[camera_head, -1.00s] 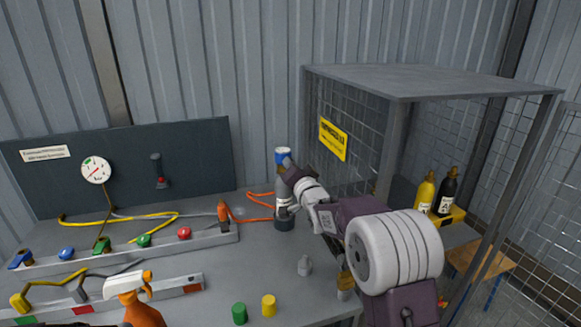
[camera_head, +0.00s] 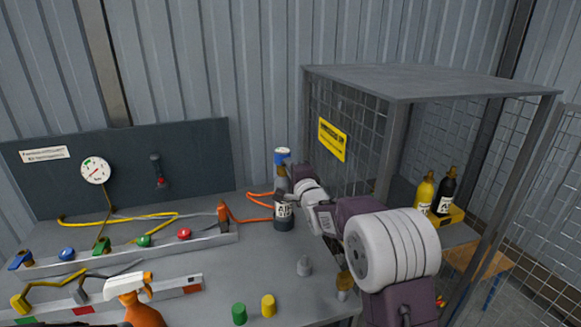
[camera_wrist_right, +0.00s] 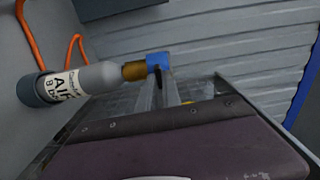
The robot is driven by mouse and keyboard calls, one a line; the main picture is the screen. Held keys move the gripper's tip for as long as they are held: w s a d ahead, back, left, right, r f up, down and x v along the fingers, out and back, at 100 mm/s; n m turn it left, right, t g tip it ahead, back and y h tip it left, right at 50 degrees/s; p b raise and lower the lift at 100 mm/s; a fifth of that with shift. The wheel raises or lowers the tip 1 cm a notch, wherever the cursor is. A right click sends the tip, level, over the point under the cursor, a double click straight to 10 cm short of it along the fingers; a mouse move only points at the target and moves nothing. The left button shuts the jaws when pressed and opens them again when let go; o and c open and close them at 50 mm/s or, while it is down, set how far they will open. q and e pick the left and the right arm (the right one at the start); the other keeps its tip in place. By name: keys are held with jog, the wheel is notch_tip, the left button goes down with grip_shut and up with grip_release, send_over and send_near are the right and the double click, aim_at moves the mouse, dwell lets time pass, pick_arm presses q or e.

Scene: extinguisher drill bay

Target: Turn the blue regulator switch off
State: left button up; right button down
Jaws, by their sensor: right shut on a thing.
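The blue regulator switch (camera_head: 282,153) sits on top of a grey cylinder with a white label (camera_head: 283,209), which stands upright at the back of the bench. In the right wrist view the blue part (camera_wrist_right: 158,61) joins a brass neck (camera_wrist_right: 134,71) on the cylinder (camera_wrist_right: 88,80). My right gripper (camera_head: 287,166) reaches in from the right at the cylinder's top. In the wrist view its fingers (camera_wrist_right: 160,80) are shut on the blue switch, and their tips partly cover it. My left gripper does not show.
A wire cage (camera_head: 345,110) with a yellow sign stands right of the cylinder. An orange hose (camera_head: 250,219) runs to its left. A rail with coloured valves (camera_head: 144,241), a spray bottle (camera_head: 135,298), and green and yellow caps (camera_head: 268,306) occupy the bench.

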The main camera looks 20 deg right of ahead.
jog(key=shift+m, duration=0.3)
dwell(0.4)
jog(key=c, duration=1.5)
grip_release()
jog(key=s, duration=0.9)
jog(key=shift+d+b, duration=0.15)
jog(key=shift+b, duration=0.25)
jog(key=shift+s+f, duration=0.1)
